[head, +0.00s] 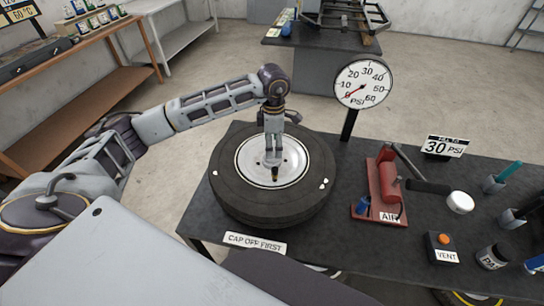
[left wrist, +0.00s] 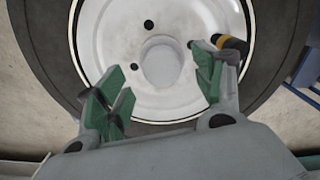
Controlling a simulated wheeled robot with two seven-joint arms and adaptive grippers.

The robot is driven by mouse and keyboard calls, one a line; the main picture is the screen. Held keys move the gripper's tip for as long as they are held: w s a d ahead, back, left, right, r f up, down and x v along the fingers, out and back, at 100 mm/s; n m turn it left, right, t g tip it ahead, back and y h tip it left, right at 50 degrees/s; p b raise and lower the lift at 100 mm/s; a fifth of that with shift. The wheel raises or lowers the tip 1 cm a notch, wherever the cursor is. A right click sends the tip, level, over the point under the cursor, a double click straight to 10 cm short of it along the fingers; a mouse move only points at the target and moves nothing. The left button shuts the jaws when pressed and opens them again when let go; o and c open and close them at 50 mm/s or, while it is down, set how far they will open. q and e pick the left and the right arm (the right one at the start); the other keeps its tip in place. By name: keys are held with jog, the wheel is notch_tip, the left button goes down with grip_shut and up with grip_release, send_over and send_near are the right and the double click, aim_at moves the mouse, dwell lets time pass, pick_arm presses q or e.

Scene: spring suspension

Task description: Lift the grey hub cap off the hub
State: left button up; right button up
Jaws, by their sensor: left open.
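The wheel's black tire (head: 235,198) lies flat on the dark bench, with a white rim (head: 297,160) in its middle. The round grey hub cap (left wrist: 161,62) shows at the rim's centre in the left wrist view. My left gripper (head: 272,158) points down over the hub in the head view and mostly hides the cap there. In the left wrist view its green-padded fingers (left wrist: 158,88) are apart, one to each side of the cap, with no clear contact. A yellow and black valve part (left wrist: 232,46) is close by the right finger. My right gripper is not in view.
A dial gauge (head: 362,83) on a post stands behind the wheel. A red air pump (head: 388,184) stands to its right, with a vent box (head: 442,245) farther right. A "CAP OFF FIRST" sign (head: 255,243) is at the front. Some bare bench separates wheel and pump.

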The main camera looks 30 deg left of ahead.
pick_arm(q)
jog(key=shift+s+f+p, duration=0.1)
jog(key=shift+f+p, duration=0.5)
jog(key=shift+f, duration=1.5)
jog(key=c, duration=1.1)
